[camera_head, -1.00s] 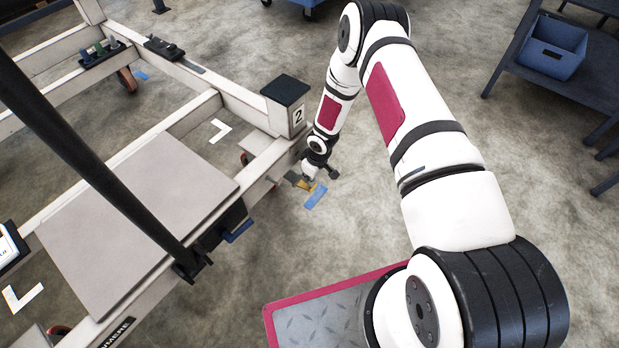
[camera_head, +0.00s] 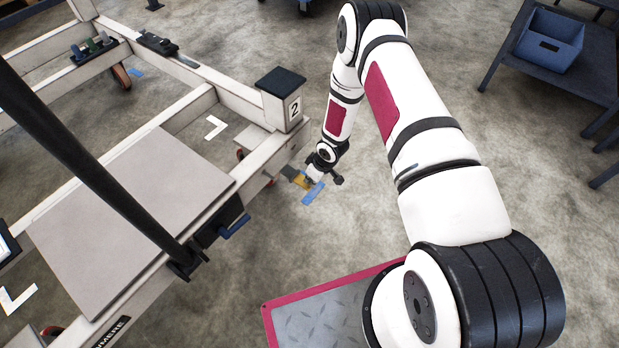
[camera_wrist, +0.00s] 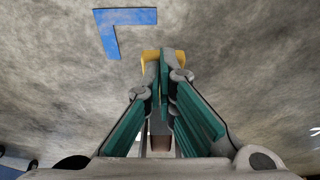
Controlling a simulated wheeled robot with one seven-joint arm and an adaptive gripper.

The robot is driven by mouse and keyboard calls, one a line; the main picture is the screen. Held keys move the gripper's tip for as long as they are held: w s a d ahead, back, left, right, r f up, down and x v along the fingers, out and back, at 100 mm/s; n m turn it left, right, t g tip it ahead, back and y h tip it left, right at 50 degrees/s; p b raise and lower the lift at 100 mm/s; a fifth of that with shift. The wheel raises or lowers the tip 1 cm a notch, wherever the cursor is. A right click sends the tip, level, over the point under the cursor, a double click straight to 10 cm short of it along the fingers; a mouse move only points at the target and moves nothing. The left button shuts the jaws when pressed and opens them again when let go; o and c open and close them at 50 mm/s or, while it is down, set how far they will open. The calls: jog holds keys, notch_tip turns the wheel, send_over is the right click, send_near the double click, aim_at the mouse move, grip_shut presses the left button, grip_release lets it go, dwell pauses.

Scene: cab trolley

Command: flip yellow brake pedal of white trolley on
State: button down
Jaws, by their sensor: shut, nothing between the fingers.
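The white trolley (camera_head: 196,95) stands on the left in the head view, with a number 2 on its corner post. The yellow brake pedal (camera_head: 297,178) sticks out low beside that corner, near the floor. In the wrist view the yellow pedal (camera_wrist: 151,55) shows just past the fingertips, partly hidden by them. My gripper (camera_head: 312,177) is at the pedal, pointing down. In the wrist view my gripper (camera_wrist: 163,60) is shut and empty, its fingertips overlapping the pedal. I cannot tell whether they touch it.
A blue floor mark (camera_head: 313,193) lies beside the pedal. A flat grey panel (camera_head: 130,200) and a black bar (camera_head: 85,160) are on the trolley. A table with a blue bin (camera_head: 550,42) stands at the upper right. The floor between is clear.

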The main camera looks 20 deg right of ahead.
jog(key=shift+s+d+f+b, duration=0.15)
jog(key=shift+f+b, duration=0.1)
jog(key=shift+f, duration=0.2)
jog(key=shift+s+a+f+b, duration=0.1)
jog(key=shift+f+b, duration=0.1)
jog(key=shift+f, duration=0.2)
jog(key=shift+d, duration=0.1)
